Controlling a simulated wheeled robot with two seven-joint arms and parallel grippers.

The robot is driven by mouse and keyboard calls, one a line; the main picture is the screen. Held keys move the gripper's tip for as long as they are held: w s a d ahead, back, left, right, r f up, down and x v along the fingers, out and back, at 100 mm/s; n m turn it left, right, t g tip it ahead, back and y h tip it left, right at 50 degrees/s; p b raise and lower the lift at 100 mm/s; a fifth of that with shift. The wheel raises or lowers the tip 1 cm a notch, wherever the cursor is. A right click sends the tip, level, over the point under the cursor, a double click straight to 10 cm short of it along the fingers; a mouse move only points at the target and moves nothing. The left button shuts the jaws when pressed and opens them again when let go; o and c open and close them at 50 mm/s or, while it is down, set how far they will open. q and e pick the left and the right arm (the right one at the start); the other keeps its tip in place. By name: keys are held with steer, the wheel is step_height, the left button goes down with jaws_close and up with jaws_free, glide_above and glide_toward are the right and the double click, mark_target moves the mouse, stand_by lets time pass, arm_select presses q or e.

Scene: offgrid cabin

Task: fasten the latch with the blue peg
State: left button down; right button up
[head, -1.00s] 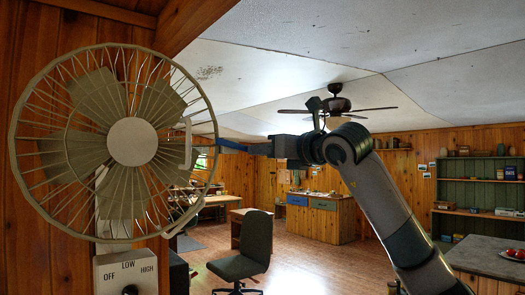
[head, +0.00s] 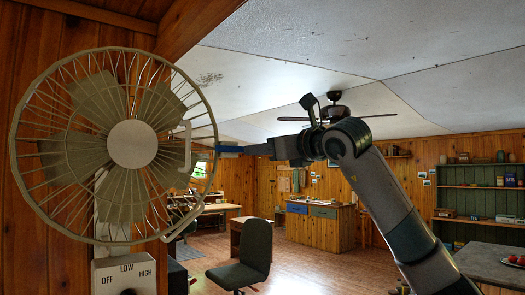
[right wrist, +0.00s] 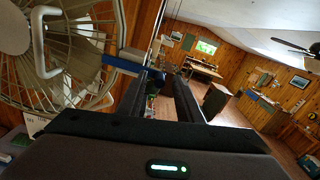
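The blue peg (head: 230,150) points left from my right gripper (head: 250,149), with its far end at the right rim of the fan's wire guard. In the right wrist view the peg (right wrist: 118,62) runs from the guard's rim towards my right fingertips (right wrist: 163,82). The fingers appear shut on its dark near end, though the contact is partly hidden. The latch at the rim is too small to make out clearly, and I cannot tell whether the peg is inside it. My left gripper is not in view.
The cream fan guard (head: 48,205) has a bracket-shaped handle (head: 187,146) close to the peg. A speed switch box (head: 125,275) is below it. The office chair (head: 240,262), cabinet (head: 320,227) and shelves (head: 480,203) are farther back. The space around my right arm is clear.

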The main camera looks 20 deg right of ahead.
steer(key=shift+f, duration=0.1)
